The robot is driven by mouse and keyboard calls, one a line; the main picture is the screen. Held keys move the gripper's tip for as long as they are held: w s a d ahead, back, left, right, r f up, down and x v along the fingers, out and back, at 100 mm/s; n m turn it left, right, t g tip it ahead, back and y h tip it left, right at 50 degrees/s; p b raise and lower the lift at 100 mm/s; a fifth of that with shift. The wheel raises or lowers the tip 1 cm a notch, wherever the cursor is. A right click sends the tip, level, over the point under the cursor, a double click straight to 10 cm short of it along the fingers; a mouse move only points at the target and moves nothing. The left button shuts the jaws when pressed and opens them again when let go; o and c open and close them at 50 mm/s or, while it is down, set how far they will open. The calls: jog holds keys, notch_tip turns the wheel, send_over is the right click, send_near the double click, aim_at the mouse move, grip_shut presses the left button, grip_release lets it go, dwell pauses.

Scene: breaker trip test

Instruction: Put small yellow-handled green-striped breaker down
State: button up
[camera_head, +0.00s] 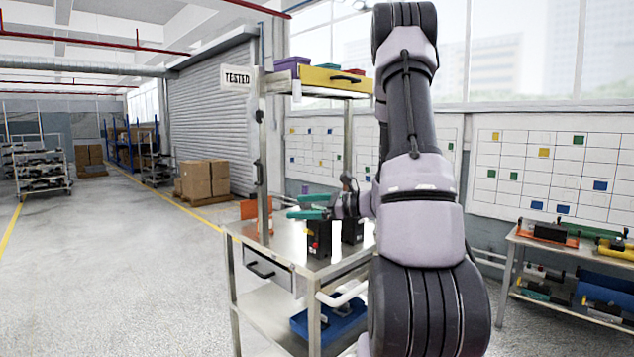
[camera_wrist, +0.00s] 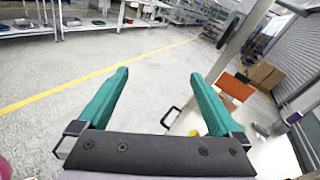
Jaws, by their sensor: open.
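My gripper (camera_head: 306,207) is above the steel cart top (camera_head: 285,243), its two teal fingers apart. In the wrist view my gripper (camera_wrist: 160,84) is open, with nothing between its fingers. A black breaker (camera_head: 318,240) with small red marks stands upright on the cart top, just below the fingers. A second dark block (camera_head: 352,231) stands to its right, partly hidden by my arm. A yellow handle or green stripe cannot be made out on either block, so I cannot tell which is the named breaker.
A "TESTED" sign (camera_head: 237,78) hangs by the cart's post. An orange bin (camera_head: 249,209) sits at the back of the cart top; it also shows in the wrist view (camera_wrist: 236,86). A blue bin (camera_head: 345,322) is on the lower shelf. Open floor lies to the left.

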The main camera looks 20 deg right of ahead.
jog(key=s+a+r+n+g+h, duration=0.1)
jog(key=s+a+r+n+g, duration=0.2)
jog(key=s+a+n+g, duration=0.25)
jog(key=s+a+r+n+g+h, duration=0.1)
jog(key=s+a+r+n+g, duration=0.15)
jog(key=s+a+n, duration=0.45)
jog(key=s+d+r+n+t+h, duration=0.4)
jog(key=s+d+r+n+h, duration=0.1)
jog(key=s, duration=0.5)
notch_tip(320, 180, up, 3)
jog(key=n+h, duration=0.1)
jog(key=h, duration=0.2)
jog(key=shift+s+d+n+h, duration=0.25)
jog(key=shift+d+n+h, duration=0.05)
jog(key=shift+d+n, duration=0.05)
jog(key=shift+f, duration=0.1)
jog(key=shift+c, duration=0.3)
